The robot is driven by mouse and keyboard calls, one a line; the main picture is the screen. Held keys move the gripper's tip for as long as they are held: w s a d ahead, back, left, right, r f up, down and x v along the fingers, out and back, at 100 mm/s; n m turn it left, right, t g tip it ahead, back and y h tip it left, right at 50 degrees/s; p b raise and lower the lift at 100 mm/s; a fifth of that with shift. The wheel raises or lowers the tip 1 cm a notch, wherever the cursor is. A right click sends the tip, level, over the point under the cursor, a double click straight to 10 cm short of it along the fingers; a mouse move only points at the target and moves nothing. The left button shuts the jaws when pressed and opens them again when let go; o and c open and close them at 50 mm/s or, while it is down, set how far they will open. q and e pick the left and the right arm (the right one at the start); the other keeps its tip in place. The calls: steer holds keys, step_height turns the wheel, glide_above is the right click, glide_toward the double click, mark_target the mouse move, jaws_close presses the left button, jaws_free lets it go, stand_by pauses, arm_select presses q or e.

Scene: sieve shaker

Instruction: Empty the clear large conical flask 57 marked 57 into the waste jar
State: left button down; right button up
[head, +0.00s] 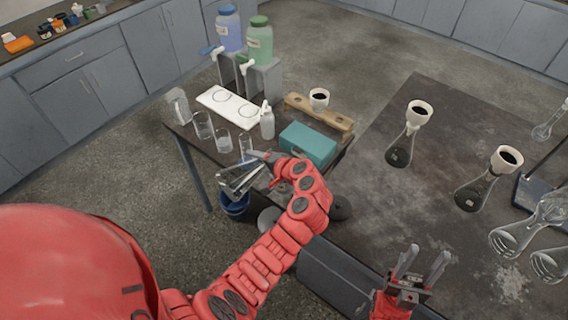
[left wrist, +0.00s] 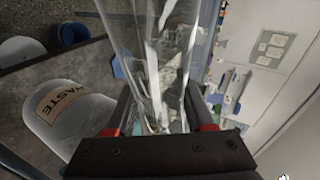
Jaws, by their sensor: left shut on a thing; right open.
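My left gripper (head: 262,163) is shut on a clear glass flask (head: 238,180), which it holds tilted near the small table's front edge. In the left wrist view the flask (left wrist: 136,45) stands between my left gripper's fingers (left wrist: 165,118); no number is readable and I cannot tell whether liquid is in it. The waste jar (left wrist: 75,112), whitish with a "WASTE" label, shows beside the left finger in the left wrist view, apart from the flask. I cannot surely pick it out in the head view. My right gripper (head: 421,268) is open and empty at the dark bench's front.
Beakers (head: 203,125), a wash bottle (head: 267,122), a teal box (head: 308,145) and a wooden rack (head: 335,119) crowd the small table. A blue bucket (head: 235,204) is below its edge.

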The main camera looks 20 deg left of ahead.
mark_target(250, 168)
arm_select(q)
steer(key=f+n+t+h+b, duration=0.1)
steer(key=b, duration=0.3)
steer(key=shift+w+d+n+h, duration=0.1)
steer(key=shift+n+h, duration=0.2)
steer(key=shift+n, duration=0.1)
steer(key=n+t+h+b, duration=0.1)
steer(key=n+b, duration=0.1)
steer(key=b, duration=0.2)
steer(key=s+a+n+t+h+b, duration=0.1)
steer(key=n+t+b, duration=0.1)
steer(key=b, duration=0.2)
steer(key=s+f+n+t+h+b, duration=0.1)
steer(key=n+t+b, duration=0.1)
steer(key=b, duration=0.3)
steer(key=shift+a+f+h, duration=0.1)
steer(key=shift+a+h, duration=0.3)
steer(key=shift+s+t, duration=0.15)
steer(key=shift+t, duration=0.25)
